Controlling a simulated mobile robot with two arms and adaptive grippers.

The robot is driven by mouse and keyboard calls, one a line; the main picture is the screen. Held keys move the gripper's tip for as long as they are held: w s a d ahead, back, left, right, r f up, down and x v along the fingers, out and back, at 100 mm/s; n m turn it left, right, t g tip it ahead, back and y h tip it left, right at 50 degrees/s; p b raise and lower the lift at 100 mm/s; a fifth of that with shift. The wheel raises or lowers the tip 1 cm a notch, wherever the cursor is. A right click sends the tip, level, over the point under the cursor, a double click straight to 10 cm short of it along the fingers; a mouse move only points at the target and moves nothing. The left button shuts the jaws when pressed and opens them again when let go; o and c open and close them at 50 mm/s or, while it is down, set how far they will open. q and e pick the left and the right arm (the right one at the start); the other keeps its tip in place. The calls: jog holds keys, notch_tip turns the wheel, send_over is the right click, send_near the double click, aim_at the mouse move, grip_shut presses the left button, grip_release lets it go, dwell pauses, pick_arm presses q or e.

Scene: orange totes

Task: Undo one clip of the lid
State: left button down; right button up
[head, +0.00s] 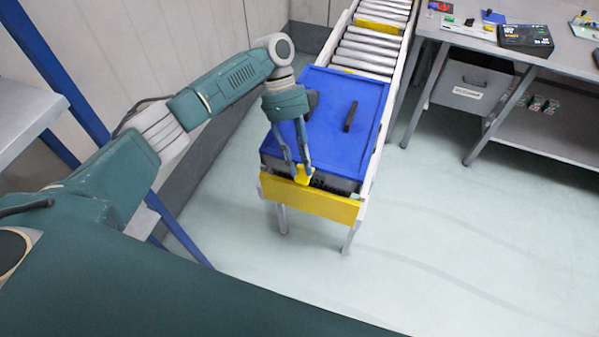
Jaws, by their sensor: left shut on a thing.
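A blue lid (335,98) with a black handle (350,116) lies on a dark tote (336,184) at the near end of a roller conveyor. A yellow clip (302,176) shows at the lid's near edge. My left gripper (300,170) reaches down over the lid's near left part and is shut on this clip. The clip still looks close against the tote's front; whether it is latched cannot be told. The gripper hides part of the lid. My right gripper is out of view.
A yellow end plate (312,202) closes the conveyor (372,45) just in front of the tote. A grey workbench (566,48) with a black box (526,39) stands at the right. A blue-framed shelf (30,112) is at the left. The floor at right is clear.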

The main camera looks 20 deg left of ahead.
pick_arm(q)
jog(key=shift+w+g+b, duration=0.2)
jog(key=shift+g+b, duration=0.2)
jog(key=shift+b, duration=0.2)
jog(key=shift+a, duration=0.1)
jog(key=c, duration=1.4)
grip_release()
jog(key=shift+c, duration=0.2)
jog(key=shift+r, duration=0.1)
jog(key=v, duration=0.7)
jog(key=shift+w+r, duration=0.15)
